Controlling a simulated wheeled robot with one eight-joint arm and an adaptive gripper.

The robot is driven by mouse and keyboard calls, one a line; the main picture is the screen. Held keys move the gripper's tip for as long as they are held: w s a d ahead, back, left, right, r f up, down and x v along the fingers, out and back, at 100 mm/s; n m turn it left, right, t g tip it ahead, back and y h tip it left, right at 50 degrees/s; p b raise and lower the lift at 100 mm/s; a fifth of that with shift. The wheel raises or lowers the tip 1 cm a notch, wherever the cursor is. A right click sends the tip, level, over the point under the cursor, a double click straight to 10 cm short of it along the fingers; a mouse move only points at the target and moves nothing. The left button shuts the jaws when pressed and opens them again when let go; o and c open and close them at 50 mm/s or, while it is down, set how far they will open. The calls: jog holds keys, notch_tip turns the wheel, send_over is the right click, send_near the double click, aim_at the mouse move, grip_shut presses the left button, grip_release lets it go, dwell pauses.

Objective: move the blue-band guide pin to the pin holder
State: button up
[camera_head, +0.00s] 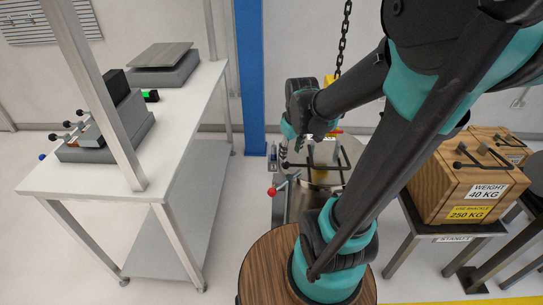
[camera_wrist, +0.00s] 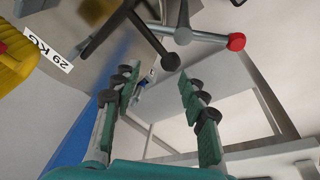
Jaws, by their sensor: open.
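My gripper (camera_wrist: 156,80) is open in the wrist view, its two teal fingers with black joints spread apart. A small pale piece with a dark blue part (camera_wrist: 145,83) shows between the fingers, close to the left one. It may be the blue-band guide pin, but it is partly hidden and I cannot tell its distance; nothing is visibly clamped. In the head view a small upright dark piece (camera_head: 273,155) stands by the blue column; I cannot tell what it is. My arm hides much of the gripper there. I cannot clearly identify the pin holder.
A white workbench (camera_head: 170,140) at left carries a grey stepped block (camera_head: 105,138) with black-knobbed rods. A metal chamber (camera_head: 318,190) with a red-knobbed handle (camera_head: 272,191) stands beneath my arm. A chain (camera_head: 344,35) hangs above. Wooden weight crates (camera_head: 455,190) are at right.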

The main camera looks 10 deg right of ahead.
aim_at(274, 146)
jog(key=w+a+r+n+g, duration=0.1)
jog(key=w+a+r+n, duration=0.15)
jog(key=w+n, duration=0.35)
jog(key=w+a+r+n+g, duration=0.1)
jog(key=w+r+n+g, duration=0.2)
jog(key=w, duration=0.6)
jog(key=shift+n+t, duration=0.6)
jog(key=f, duration=1.7)
jog(key=shift+d+f, duration=0.15)
jog(key=shift+d, duration=0.05)
jog(key=shift+s, duration=0.1)
grip_shut()
